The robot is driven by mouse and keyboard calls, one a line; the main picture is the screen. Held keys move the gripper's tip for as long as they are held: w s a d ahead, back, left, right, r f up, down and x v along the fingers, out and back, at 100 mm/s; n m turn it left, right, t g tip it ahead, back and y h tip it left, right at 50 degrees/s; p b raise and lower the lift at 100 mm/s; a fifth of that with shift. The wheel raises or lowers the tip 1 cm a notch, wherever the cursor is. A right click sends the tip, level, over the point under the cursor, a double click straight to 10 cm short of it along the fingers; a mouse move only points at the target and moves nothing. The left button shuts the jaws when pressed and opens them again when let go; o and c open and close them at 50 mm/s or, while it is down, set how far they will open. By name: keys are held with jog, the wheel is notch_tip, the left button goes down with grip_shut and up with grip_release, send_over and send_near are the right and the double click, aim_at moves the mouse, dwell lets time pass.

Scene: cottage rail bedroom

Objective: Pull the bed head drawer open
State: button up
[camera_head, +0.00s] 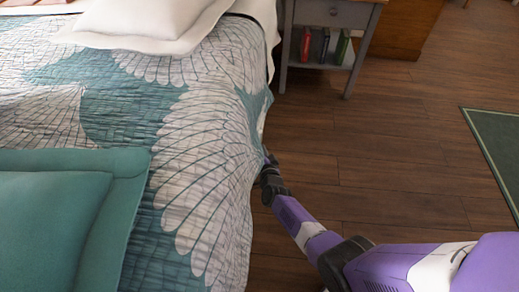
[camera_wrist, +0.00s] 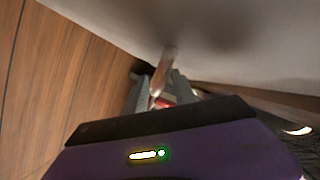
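The bed (camera_head: 190,130) has a teal and white patterned quilt that hangs over its right side. My gripper (camera_head: 266,160) is low beside that hanging edge, and its fingertips are hidden by the quilt in the head view. In the wrist view my gripper (camera_wrist: 160,88) has its grey fingers on either side of a blurred, pale brown bar (camera_wrist: 168,58). I cannot tell whether this bar is a drawer handle or whether the fingers touch it. No bed drawer front is clearly visible in either view.
A grey bedside table (camera_head: 335,14) with a drawer and books on its shelf stands beyond my gripper. A wooden cabinet (camera_head: 405,28) is next to it. The wood floor (camera_head: 390,150) right of the bed is clear up to a green rug (camera_head: 500,145).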

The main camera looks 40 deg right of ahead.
jog(key=shift+w, duration=0.1)
grip_shut()
dwell(1.4)
